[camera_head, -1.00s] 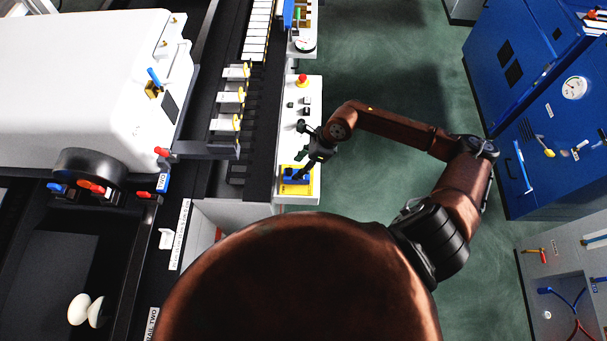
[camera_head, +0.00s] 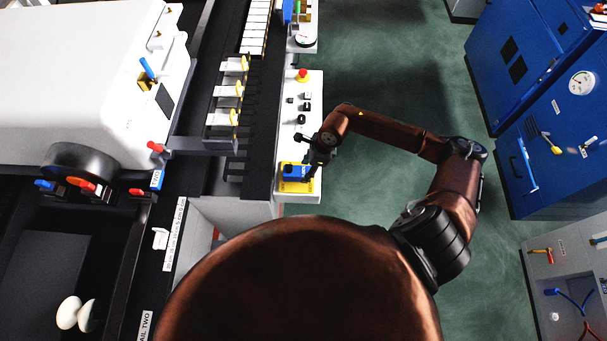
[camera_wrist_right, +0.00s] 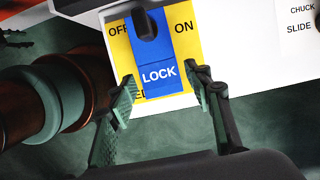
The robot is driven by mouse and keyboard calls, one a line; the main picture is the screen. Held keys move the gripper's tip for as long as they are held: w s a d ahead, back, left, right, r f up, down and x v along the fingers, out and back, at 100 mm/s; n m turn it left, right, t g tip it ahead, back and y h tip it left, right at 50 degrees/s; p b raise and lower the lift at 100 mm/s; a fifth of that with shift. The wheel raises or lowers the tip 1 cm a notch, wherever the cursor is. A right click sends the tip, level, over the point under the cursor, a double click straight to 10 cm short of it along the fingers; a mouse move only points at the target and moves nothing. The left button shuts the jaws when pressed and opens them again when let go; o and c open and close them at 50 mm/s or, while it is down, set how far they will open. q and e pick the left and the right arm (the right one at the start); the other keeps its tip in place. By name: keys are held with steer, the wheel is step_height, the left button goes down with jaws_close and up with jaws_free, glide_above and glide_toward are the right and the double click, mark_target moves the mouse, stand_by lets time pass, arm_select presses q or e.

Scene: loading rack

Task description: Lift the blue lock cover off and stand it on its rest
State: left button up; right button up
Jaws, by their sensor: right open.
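The blue lock cover (camera_wrist_right: 160,85), marked LOCK, sits on a yellow plate (camera_wrist_right: 182,22) with OFF and ON printed on it. In the head view the blue lock cover (camera_head: 295,171) is at the near end of the white control panel. My right gripper (camera_wrist_right: 164,92) is open, with one finger on either side of the cover's lower part. A gap shows on the right side; contact on the left cannot be told. In the head view my right gripper (camera_head: 312,160) is just over the cover's right side. A rest for the cover cannot be made out. My left gripper is not in view.
The white panel (camera_head: 287,128) carries a red button (camera_head: 302,76) and several dark knobs beyond the cover. A black rail with yellow-tipped white clips (camera_head: 228,92) runs along its left. Open green floor (camera_head: 375,75) lies right of the panel, before a blue cabinet (camera_head: 537,110).

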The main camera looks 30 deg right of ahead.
mark_target(306, 171)
steer(key=shift+w+a+f, duration=0.1)
steer(key=shift+w+f, duration=0.05)
steer(key=shift+f, duration=0.3)
steer(key=c, duration=1.1)
steer(key=shift+r, duration=0.25)
steer(key=shift+r+p, duration=1.75)
steer(key=shift+r, duration=1.85)
